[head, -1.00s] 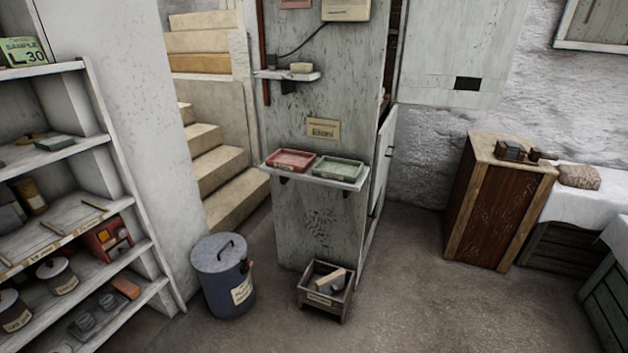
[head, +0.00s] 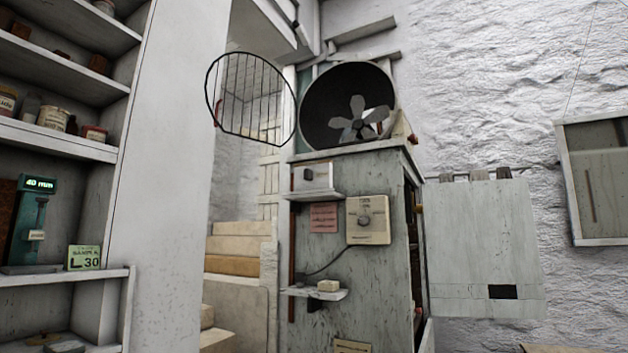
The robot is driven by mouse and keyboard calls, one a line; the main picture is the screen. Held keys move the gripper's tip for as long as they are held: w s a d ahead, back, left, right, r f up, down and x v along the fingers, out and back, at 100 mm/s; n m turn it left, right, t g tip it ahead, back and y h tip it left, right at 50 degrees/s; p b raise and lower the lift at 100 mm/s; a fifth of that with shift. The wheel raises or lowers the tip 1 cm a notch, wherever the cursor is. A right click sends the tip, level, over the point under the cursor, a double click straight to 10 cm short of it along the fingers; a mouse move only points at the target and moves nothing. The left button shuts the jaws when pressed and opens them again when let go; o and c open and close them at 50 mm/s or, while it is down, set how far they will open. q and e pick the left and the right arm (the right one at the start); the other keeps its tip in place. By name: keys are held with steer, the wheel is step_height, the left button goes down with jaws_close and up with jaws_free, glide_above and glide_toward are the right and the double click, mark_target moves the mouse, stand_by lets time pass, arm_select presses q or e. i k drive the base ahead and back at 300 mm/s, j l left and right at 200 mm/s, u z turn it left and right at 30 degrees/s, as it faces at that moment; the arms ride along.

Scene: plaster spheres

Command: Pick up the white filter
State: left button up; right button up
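No thing in the head view can be told for sure as the white filter. A small off-white block (head: 329,286) lies on a little white shelf (head: 304,293) on the front of the grey cabinet (head: 385,285). On top of the cabinet is a dark round fan housing (head: 322,95) with a pale fan (head: 358,118). A round wire guard (head: 250,97) stands swung out to its left. Neither of my grippers is in view.
The cabinet's pale side door (head: 480,245) stands open to the right. White shelving (head: 65,145) with jars, a green "40 mm" display (head: 40,184) and an "L 30" card (head: 84,257) fills the left. Stairs (head: 238,265) rise behind. The floor is out of view.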

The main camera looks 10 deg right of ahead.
mark_target(313, 175)
steer(key=i+l+z, duration=0.1)
steer(key=i+l, duration=0.2)
steer(key=i+l+z, duration=0.15)
steer(key=i, duration=0.4)
steer(key=l, duration=0.1)
